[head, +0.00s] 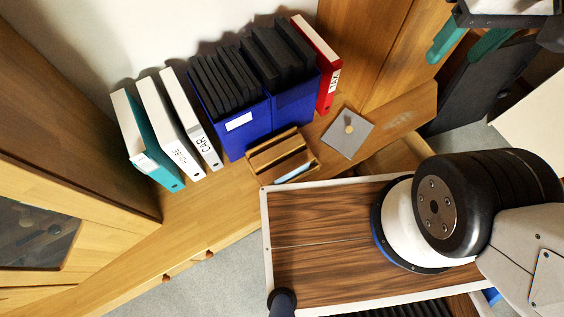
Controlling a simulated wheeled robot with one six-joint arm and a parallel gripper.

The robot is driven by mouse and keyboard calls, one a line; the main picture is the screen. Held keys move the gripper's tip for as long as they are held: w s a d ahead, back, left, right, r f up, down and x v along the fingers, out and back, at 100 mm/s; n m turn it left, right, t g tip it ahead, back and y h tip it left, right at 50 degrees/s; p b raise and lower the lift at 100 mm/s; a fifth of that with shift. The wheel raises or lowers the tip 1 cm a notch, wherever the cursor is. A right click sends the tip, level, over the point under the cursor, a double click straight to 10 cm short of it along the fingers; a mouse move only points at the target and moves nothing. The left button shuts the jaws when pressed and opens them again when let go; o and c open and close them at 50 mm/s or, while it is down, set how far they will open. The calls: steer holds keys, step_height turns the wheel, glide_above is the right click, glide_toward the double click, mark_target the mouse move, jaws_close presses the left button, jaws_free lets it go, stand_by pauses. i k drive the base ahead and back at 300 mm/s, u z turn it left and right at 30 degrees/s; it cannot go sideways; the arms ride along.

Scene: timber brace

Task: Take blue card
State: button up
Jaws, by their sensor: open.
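A light blue card (295,172) shows as a thin pale strip in the front slot of a small wooden holder (262,162) on the wooden shelf. Most of it is hidden by the holder's walls. My gripper (460,51) is at the top right, with two teal fingers apart and nothing seen between them. It is well to the right of the holder and apart from it. Part of the gripper is cut off by the picture edge.
Blue file boxes (240,125) of black folders stand behind the holder, with a red binder (328,85) to their right and white and teal binders (150,140) to their left. A grey square with a round tan spot (348,133) lies right of the holder.

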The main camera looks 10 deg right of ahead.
mark_target(301, 170)
steer(key=u, duration=0.6)
steer(key=k, duration=1)
steer(key=u, duration=1.5)
steer(key=i, duration=1.3)
steer(key=z, duration=1.55)
